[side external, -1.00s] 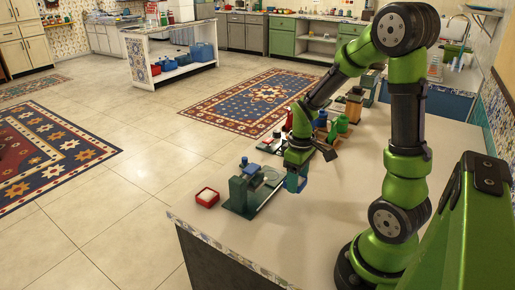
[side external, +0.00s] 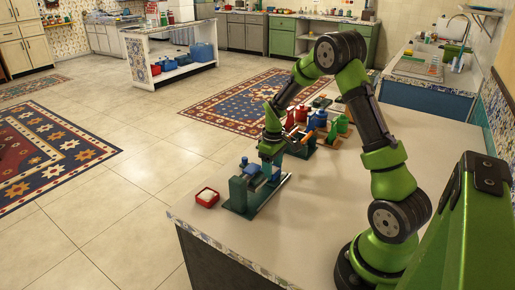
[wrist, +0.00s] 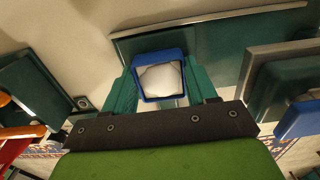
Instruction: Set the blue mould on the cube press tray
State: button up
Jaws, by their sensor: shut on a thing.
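The blue mould (wrist: 143,97), a square blue frame with white stuff inside, sits between the teal fingertips of my gripper (wrist: 160,92) in the wrist view. My gripper is shut on it. In the side view my gripper (side external: 268,168) points down over the cube press (side external: 239,194), a dark green stand with an upright post and a long base. The mould is hard to tell apart from the press there. A green slab with a pale edge (wrist: 215,32) lies beyond the mould in the wrist view. I cannot tell whether the mould touches the tray.
A red box with white contents (side external: 207,197) stands left of the press, near the counter edge. Red, blue and green containers (side external: 318,122) stand behind my gripper. The counter (side external: 310,230) in front and to the right is clear.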

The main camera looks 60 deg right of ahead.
jog(key=shift+f, duration=0.15)
jog(key=o, duration=1)
jog(key=shift+o, duration=0.2)
notch_tip(320, 180, up, 12)
jog(key=s+a+r+m+t, duration=0.2)
jog(key=s+a+r+t, duration=0.25)
jog(key=a+r, duration=0.65)
jog(key=s+a+m+t+y, duration=0.2)
jog(key=s+a, duration=0.8)
jog(key=a, duration=0.1)
jog(key=shift+a+t, duration=0.35)
jog(key=shift+a, duration=0.05)
